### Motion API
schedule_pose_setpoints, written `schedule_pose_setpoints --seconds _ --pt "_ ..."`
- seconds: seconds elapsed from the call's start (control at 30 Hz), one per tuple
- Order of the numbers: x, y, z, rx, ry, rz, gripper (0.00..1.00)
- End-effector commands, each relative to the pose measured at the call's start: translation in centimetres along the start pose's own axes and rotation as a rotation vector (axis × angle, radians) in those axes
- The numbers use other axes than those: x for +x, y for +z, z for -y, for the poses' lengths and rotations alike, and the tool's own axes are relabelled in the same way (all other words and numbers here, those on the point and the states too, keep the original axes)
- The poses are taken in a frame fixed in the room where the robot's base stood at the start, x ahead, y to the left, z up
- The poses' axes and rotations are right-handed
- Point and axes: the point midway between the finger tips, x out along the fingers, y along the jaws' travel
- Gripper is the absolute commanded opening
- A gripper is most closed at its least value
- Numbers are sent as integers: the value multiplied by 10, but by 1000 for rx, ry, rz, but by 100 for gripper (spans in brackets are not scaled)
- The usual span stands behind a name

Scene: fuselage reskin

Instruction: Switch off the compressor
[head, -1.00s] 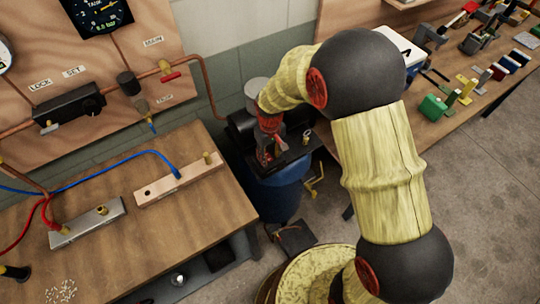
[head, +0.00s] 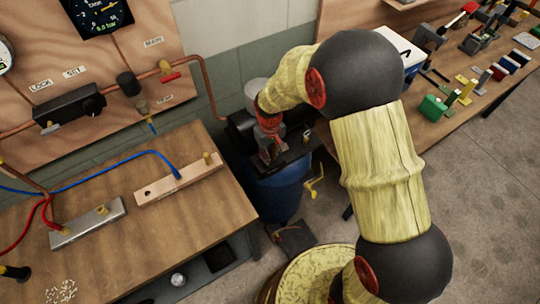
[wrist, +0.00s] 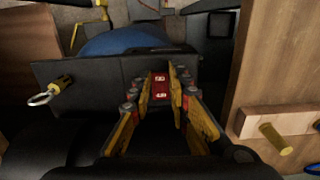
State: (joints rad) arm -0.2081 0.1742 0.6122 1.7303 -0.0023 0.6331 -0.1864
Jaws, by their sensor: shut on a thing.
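The compressor has a blue tank (head: 275,197) and a black top (head: 240,128), standing between the workbench and the right-hand bench. In the wrist view its black top plate (wrist: 85,75) lies under the gripper, with the blue tank (wrist: 115,42) beyond. My gripper (head: 270,155) points down onto the black top. In the wrist view my gripper (wrist: 162,82) has its fingers closed around a small red switch (wrist: 159,88) with white marks. Which way the switch is set cannot be told.
A brass fitting with a metal ring (wrist: 50,93) sticks out of the compressor's top, left of the fingers. The wooden workbench (head: 110,235) is close on the left. A tool-covered bench (head: 450,95) stands to the right. A copper pipe (head: 208,85) runs down the wall behind.

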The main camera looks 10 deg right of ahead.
Motion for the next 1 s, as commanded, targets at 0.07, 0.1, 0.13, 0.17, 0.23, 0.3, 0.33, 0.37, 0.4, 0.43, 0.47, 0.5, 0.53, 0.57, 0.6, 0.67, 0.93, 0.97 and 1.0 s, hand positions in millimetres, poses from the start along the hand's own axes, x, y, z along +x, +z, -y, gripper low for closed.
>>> schedule_pose_setpoints --seconds 0.07,0.1,0.13,0.17,0.23,0.3,0.33,0.37,0.4,0.43,0.47,0.5,0.53,0.57,0.6,0.67,0.93,0.97,1.0 --pt "-2 -1 0 0 -1 25 0" --pt "-3 -2 0 0 -2 42 0" --pt "-3 -2 0 -1 -2 56 0" --pt "-3 -2 0 -1 -2 73 0" --pt "-4 -3 0 -1 -1 111 0" --pt "-4 -5 0 -1 -1 147 0" --pt "-4 -5 0 -1 -1 162 0" --pt "-4 -6 0 -1 -1 175 0" --pt "-4 -6 1 -1 -1 194 0" --pt "-4 -7 0 -1 -1 204 0" --pt "-4 -7 0 -1 -1 215 0" --pt "-4 -7 1 -1 -1 227 0" --pt "-3 -7 0 -1 -1 234 0" --pt "-4 -8 0 0 0 240 0" --pt "-4 -8 0 0 0 246 0" --pt "-3 -8 0 0 0 251 0" --pt "-3 -8 0 0 0 252 0" --pt "-3 -8 0 0 0 252 19" --pt "-3 -8 0 0 0 252 21"
